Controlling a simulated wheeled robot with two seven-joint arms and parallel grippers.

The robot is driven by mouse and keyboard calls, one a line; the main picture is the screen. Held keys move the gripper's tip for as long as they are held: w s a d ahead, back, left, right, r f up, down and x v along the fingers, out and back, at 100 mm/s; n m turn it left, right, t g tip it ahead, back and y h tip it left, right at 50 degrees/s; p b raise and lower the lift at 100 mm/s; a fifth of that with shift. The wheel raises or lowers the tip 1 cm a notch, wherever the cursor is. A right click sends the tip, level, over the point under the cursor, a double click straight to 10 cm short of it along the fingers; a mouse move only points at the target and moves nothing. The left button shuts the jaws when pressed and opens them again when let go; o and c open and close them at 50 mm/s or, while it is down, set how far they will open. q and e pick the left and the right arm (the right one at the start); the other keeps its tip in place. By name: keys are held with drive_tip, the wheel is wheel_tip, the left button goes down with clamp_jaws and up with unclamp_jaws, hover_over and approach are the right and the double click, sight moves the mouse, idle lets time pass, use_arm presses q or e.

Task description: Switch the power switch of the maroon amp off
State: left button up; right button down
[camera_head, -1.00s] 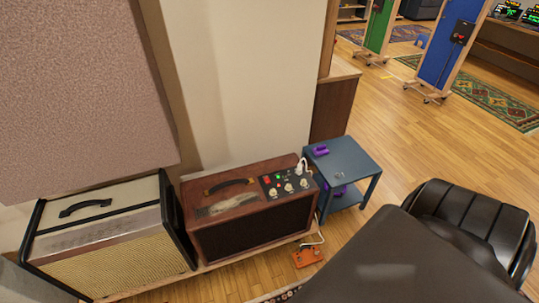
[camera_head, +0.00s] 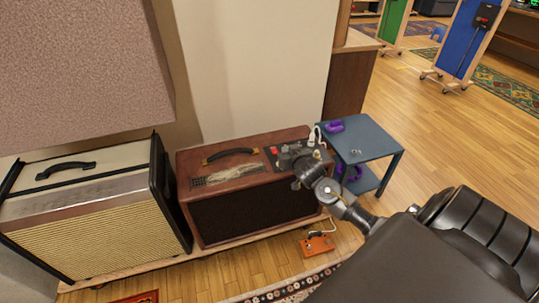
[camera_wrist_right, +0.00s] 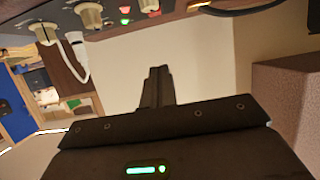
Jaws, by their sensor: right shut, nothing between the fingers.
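The maroon amp (camera_head: 228,183) stands on a low wooden platform, its control panel (camera_head: 272,158) on the right of its top. A red switch (camera_head: 274,150) shows at the panel's left part, beside my right gripper (camera_head: 287,157), which is over the panel and covers much of it. In the right wrist view the panel appears upside down along the top, with cream knobs (camera_wrist_right: 88,15), a lit red switch (camera_wrist_right: 149,5) and a small green light (camera_wrist_right: 125,9). My right gripper's fingers (camera_wrist_right: 157,80) are shut and empty, apart from the switch in that picture. The switch's tilt is unclear. My left gripper is out of view.
A cream amp (camera_head: 95,215) stands close on the left. A blue side table (camera_head: 365,141) with purple items stands on the right. A white plug (camera_head: 318,133) rises at the panel's right end. An orange pedal (camera_head: 317,244) lies on the floor. Open floor extends right.

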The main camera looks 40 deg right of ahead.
drive_tip(key=b, duration=0.3)
hover_over(278, 151)
drive_tip(key=s+a, duration=0.2)
wheel_tip(278, 151, down, 4)
drive_tip(key=shift+d+r, duration=0.1)
drive_tip(key=shift+d, duration=0.05)
wheel_tip(278, 151, down, 2)
drive_tip(key=shift+w+f, duration=0.1)
drive_tip(key=shift+f, duration=0.9)
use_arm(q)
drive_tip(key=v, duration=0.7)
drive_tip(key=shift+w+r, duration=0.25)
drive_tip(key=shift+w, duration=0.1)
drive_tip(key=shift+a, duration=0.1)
